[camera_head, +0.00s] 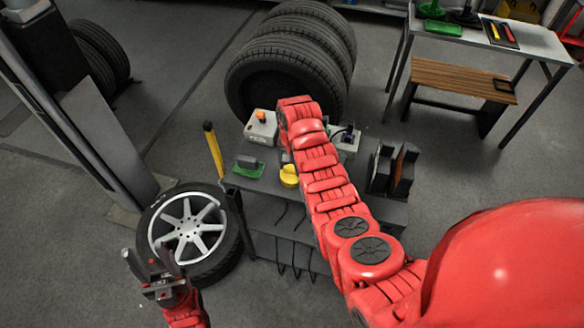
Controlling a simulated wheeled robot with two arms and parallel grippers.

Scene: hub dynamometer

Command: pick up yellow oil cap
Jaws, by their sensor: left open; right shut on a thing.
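The yellow oil cap (289,176) is on the top of the dark cart, partly hidden by my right arm. My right gripper (286,160) points down at the cap, mostly hidden behind my red wrist. It is shut on the cap; I cannot tell whether the cap is clear of the surface. My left gripper (152,267) is open and empty at the lower left, in front of the wheel.
The cart (262,190) also bears a green-based grey part (249,166), a white box (262,130) and dark upright parts (392,170). A yellow post (214,150) stands at its left. A silver-rimmed wheel (188,228) is left; stacked tyres (285,70) stand behind.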

